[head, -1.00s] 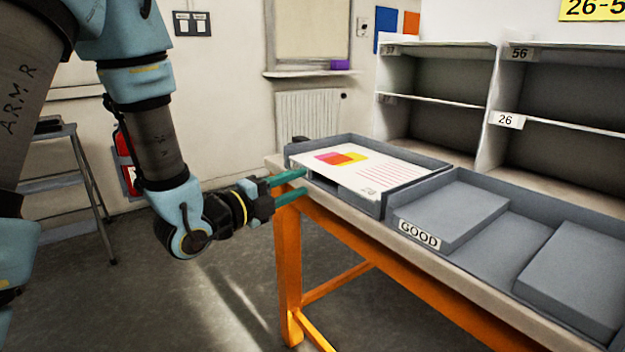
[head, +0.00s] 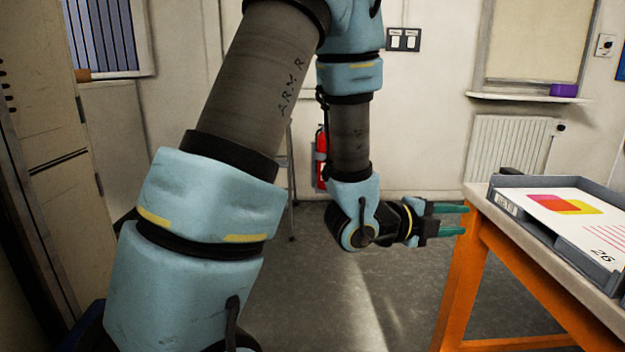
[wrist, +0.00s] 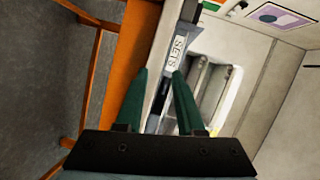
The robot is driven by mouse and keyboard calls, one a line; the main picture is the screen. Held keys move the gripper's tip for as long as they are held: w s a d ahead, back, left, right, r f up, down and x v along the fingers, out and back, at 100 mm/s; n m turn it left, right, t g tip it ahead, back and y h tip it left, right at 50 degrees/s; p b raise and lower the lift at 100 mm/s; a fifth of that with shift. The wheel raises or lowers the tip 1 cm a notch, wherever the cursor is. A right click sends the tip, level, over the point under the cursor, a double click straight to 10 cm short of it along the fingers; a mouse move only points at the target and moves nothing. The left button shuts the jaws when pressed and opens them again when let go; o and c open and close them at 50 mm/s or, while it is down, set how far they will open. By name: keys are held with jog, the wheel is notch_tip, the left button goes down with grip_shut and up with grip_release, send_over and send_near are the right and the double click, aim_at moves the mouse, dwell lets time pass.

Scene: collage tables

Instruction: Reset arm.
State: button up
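My gripper (head: 467,219) is open and empty. Its two green fingers point right, with a clear gap between them, beside the near left corner of the orange-legged table (head: 480,197). My arm (head: 350,135) hangs down with a bent wrist. In the wrist view my gripper (wrist: 161,72) shows both fingers apart with nothing between them. A labelled grey tray (head: 505,205) stands on the table just beyond the fingertips. Its label reads SETS in the wrist view (wrist: 179,52).
A printed sheet (head: 565,208) marked 26 lies in the tray. A red extinguisher (head: 321,158) and a stepladder (head: 290,180) stand by the back wall behind my arm. A radiator (head: 508,150) is at the back right. Open floor (head: 330,300) lies left of the table.

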jog(key=w+a+f+n+t+y, duration=0.25)
jog(key=w+a+n+y, duration=0.25)
jog(key=a+n, duration=0.3)
jog(key=w+a+f+n+t+y, duration=0.1)
jog(key=w+a+f+n+y, duration=0.35)
jog(key=a, duration=0.65)
jog(key=s+a+n+g+y, duration=0.3)
jog(key=s+a+n, duration=0.1)
jog(key=a+n, duration=0.4)
jog(key=s+a+n+g+y, duration=0.3)
jog(key=s+a+n, duration=0.2)
jog(key=a+n, duration=0.35)
notch_tip(320, 180, up, 24)
jog(key=p, duration=2.3)
jog(key=shift+s+a+f+n, duration=0.15)
jog(key=shift+s+a+n, duration=0.15)
jog(key=shift+s+a, duration=0.1)
